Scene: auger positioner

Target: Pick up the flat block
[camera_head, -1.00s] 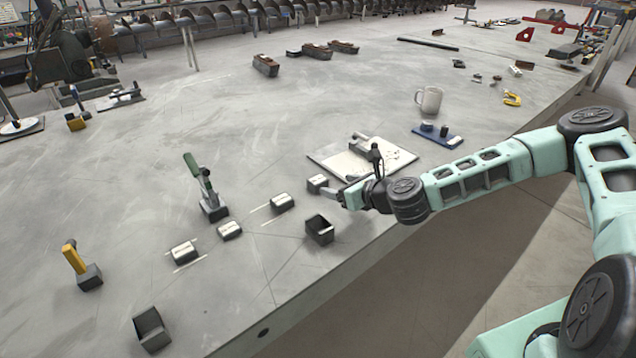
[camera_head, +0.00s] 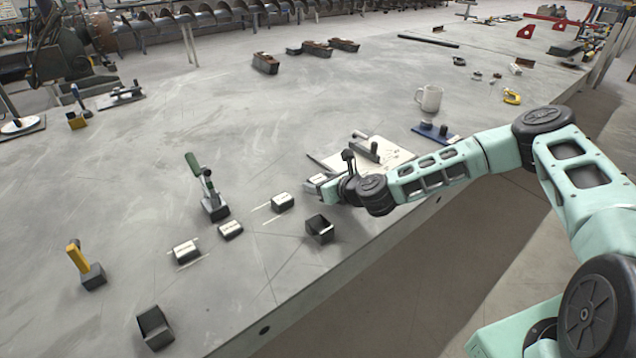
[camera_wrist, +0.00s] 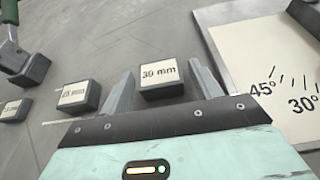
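My gripper (camera_wrist: 158,92) is open in the wrist view. A dark block with a white top labelled "30 mm" (camera_wrist: 161,71) sits between and slightly beyond its two fingers, with gaps visible on both sides. In the head view my gripper (camera_head: 326,190) is low over the table at this block (camera_head: 317,181), partly covering it. A similar block labelled "25 mm" (camera_wrist: 73,93) lies to its left; it also shows in the head view (camera_head: 283,202). More such blocks (camera_head: 230,229) (camera_head: 186,251) continue the row to the front left. I cannot tell which one is called flat.
A white angle sheet (camera_head: 402,153) lies just right of the gripper. An open dark box (camera_head: 320,231) stands near the table edge.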

